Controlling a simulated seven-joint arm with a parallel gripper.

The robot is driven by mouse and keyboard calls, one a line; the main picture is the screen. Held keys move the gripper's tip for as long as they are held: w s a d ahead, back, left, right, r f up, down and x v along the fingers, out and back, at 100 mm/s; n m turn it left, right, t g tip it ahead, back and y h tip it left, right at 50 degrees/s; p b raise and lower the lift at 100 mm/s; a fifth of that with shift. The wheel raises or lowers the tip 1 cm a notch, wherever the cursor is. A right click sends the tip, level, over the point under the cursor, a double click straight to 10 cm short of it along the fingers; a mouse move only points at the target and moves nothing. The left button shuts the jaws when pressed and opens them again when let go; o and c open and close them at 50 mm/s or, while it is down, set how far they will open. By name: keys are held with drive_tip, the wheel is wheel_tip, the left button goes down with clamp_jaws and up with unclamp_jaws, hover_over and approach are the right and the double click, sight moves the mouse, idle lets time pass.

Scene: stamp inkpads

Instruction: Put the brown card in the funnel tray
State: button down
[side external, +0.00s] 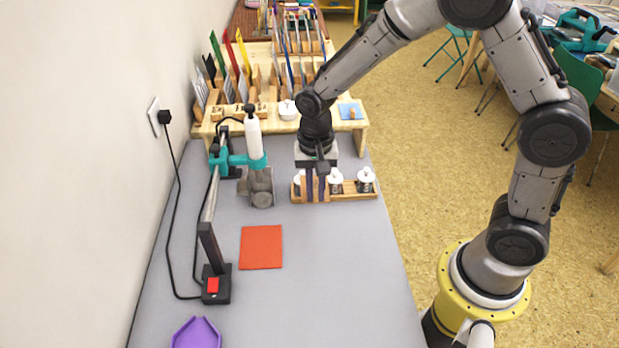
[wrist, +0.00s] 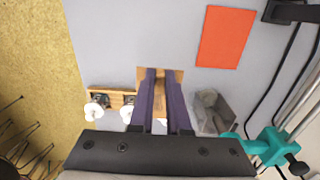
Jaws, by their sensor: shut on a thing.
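My gripper (side external: 315,196) is low over the wooden bottle rack, its fingers pointing down. In the wrist view, its two dark purple fingers (wrist: 161,76) are shut on the brown card (wrist: 160,88), which shows between them and sticks out a little on both sides of the tips. In the side view the card is mostly hidden by the fingers. I cannot tell whether the card still touches the rack or table. A purple, angular tray (side external: 197,335), which looks like the funnel tray, lies at the near left of the table, cut off by the frame's bottom edge.
The rack (side external: 352,192) holds small white-topped bottles beside my gripper. An orange-red card (side external: 261,247) lies flat mid-table. A teal-clamped stand (side external: 240,162) with a grey block (side external: 260,188), its post and a black switch box (side external: 216,286) line the left. The table's right front is clear.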

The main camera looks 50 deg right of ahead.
drive_tip(key=w+d+n, duration=0.5)
drive_tip(key=w, duration=0.1)
drive_tip(key=shift+d+r, duration=0.15)
drive_tip(key=shift+d, duration=0.25)
drive_tip(key=shift+w+r+n, duration=0.2)
drive_tip(key=shift+n, duration=0.9)
drive_tip(key=shift+w+r+n, duration=0.2)
drive_tip(key=shift+n, duration=0.9)
